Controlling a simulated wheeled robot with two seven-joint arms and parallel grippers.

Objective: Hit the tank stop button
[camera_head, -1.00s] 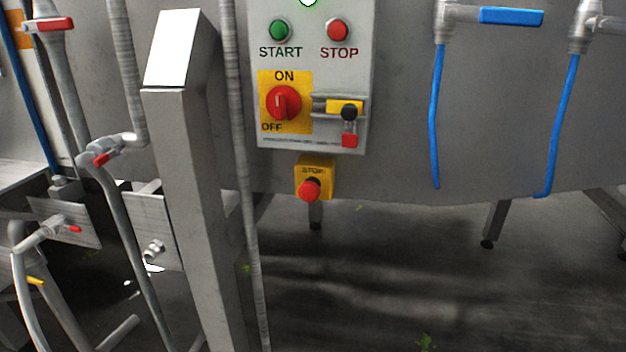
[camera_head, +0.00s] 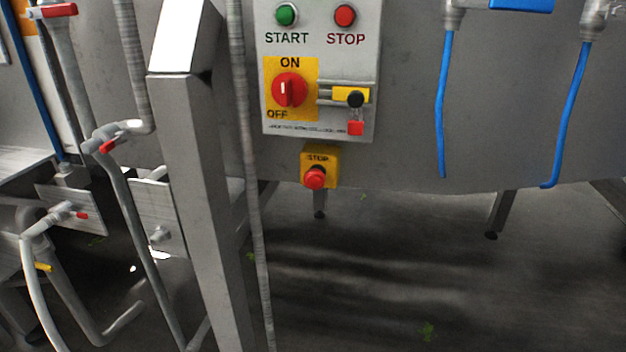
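A light grey control panel (camera_head: 298,120) is fixed to the front of the steel tank (camera_head: 430,130). At its top are a green START button (camera_head: 286,14) and a red STOP button (camera_head: 345,15). Below them a red rotary switch (camera_head: 289,90) sits on a yellow ON/OFF plate. Under the panel is a yellow box (camera_head: 329,158) labelled STOP with a red mushroom button (camera_head: 315,178). Neither of my grippers shows in the head view.
A thick steel post (camera_head: 197,150) and a thin ribbed pipe (camera_head: 243,130) stand left of the panel. Pipes with red-handled valves (camera_head: 108,145) fill the left side. Blue hoses (camera_head: 443,105) hang at right. The floor (camera_head: 390,270) below the tank looks mostly clear.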

